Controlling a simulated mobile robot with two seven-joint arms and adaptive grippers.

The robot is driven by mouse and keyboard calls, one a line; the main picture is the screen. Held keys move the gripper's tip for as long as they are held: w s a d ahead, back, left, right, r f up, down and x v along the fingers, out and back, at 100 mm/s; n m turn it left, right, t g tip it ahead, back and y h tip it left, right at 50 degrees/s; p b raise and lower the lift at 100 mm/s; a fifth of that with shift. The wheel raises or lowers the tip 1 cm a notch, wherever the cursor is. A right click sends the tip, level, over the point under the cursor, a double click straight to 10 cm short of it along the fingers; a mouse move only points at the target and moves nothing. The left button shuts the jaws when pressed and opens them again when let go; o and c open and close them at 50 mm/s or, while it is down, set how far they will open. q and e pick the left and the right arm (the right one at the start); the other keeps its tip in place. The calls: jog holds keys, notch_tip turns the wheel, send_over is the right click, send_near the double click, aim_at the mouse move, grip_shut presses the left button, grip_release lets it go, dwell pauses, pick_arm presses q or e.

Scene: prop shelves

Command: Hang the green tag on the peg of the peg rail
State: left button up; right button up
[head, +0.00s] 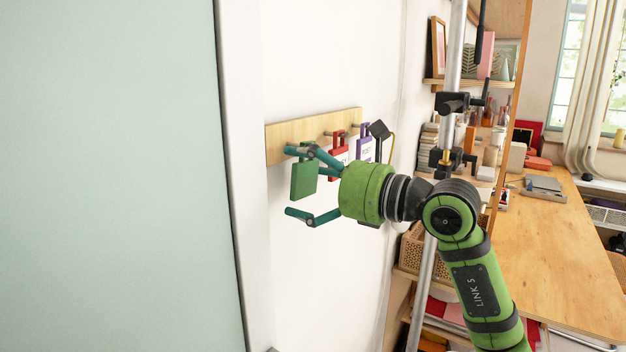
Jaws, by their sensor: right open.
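The green tag (304,180) is upright at the left end of the wooden peg rail (283,132) on the white wall. My right gripper (290,181) is open, with one finger above and across the tag's top and the other below it, apart from it. The upper finger hides the tag's top and the peg there, so I cannot tell whether its loop is around the peg. A red tag (338,160) and a purple tag (364,149) hang farther right on the rail. My left gripper is not in view.
A pale green panel (110,180) fills the left side, close to the rail. A metal pole (455,50) with black clamps stands right of the rail. Shelves and a wooden desk (550,260) with various items lie behind. The wall below the rail is clear.

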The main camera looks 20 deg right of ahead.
jog(key=v, duration=1.2)
